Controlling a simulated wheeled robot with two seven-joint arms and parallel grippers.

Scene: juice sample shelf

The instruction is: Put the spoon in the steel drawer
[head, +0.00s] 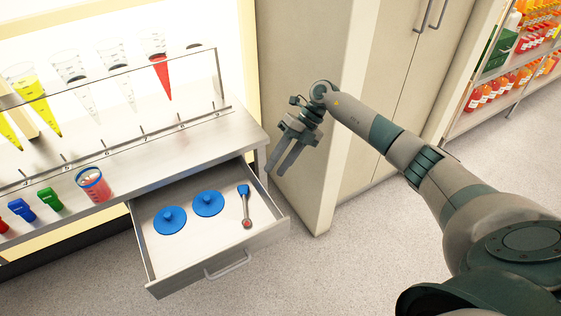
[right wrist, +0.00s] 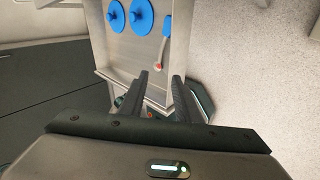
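The spoon (head: 246,206), with a blue handle end and a reddish tip, lies inside the open steel drawer (head: 273,226), on its right side. In the right wrist view the spoon (right wrist: 163,45) lies on the drawer floor, beyond my fingertips. My right gripper (head: 282,170) is open and empty, raised near the cabinet side, to the right of the drawer. Its two fingers (right wrist: 160,75) are apart in the right wrist view, with nothing between them. My left gripper is not in view.
Two blue lids, one at the left (head: 170,220) and one in the middle (head: 208,204), lie in the drawer. A cup with red contents (head: 93,184) stands on the steel counter (head: 150,166). A cabinet (head: 300,60) stands close to my right gripper. Floor right of the drawer is clear.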

